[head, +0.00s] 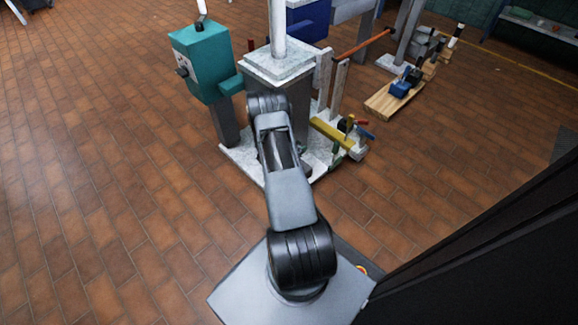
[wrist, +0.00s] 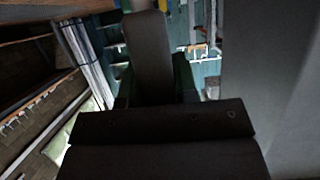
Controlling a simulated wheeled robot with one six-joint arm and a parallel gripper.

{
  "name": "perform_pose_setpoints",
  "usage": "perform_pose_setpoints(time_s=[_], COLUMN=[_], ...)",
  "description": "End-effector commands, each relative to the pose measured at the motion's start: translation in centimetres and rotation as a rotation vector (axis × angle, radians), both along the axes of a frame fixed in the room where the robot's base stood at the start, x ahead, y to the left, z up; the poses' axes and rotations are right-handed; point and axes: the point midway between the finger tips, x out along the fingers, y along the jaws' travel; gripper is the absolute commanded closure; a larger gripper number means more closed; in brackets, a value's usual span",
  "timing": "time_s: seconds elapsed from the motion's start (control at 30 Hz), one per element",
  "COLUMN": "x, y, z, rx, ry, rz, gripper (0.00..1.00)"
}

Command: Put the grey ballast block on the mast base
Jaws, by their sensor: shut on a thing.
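The mast base (head: 236,153) is a pale, speckled plate on the tiled floor in the head view. A grey post with a white cap (head: 280,62) stands on it. My arm reaches over the front of the plate, and it hides my gripper in the head view. In the wrist view my gripper (wrist: 152,88) is shut on a dark grey slab, seemingly the grey ballast block (wrist: 148,48), which sticks out between its fingers. The block's far end and any contact with the base are hidden.
A teal box (head: 203,60) on a post stands at the plate's left. A yellow bar (head: 332,133) and small valve parts are at its right. A wooden pallet (head: 394,97) with a blue device lies farther right. A grey surface (wrist: 272,90) rises close on the wrist view's right. Floor at left is clear.

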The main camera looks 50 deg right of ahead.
Motion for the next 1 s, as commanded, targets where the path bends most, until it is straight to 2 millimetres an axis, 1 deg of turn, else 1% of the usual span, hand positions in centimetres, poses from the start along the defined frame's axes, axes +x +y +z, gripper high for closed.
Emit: perform_pose_setpoints(time_s=[0.03,0.23,0.33,0.63,0.73,0.8,0.9,1.0], x=[0.4,1.5,1.9,2.4,2.7,2.6,2.6,2.6], y=[0.5,2.2,2.7,3.4,3.9,3.8,3.7,3.7], z=[-1.3,-3.6,-4.3,-5.2,-6.3,-7.5,-8.7,-8.8], rx=[-0.001,-0.001,-0.001,-0.002,-0.001,-0.001,-0.002,-0.002], ry=[0.001,0.001,0.000,-0.001,0.001,0.001,-0.001,-0.002], rz=[0.001,0.001,0.000,0.000,0.001,-0.001,0.000,-0.001], gripper=[1.00,1.00,1.00,1.00,1.00,1.00,1.00,1.00])
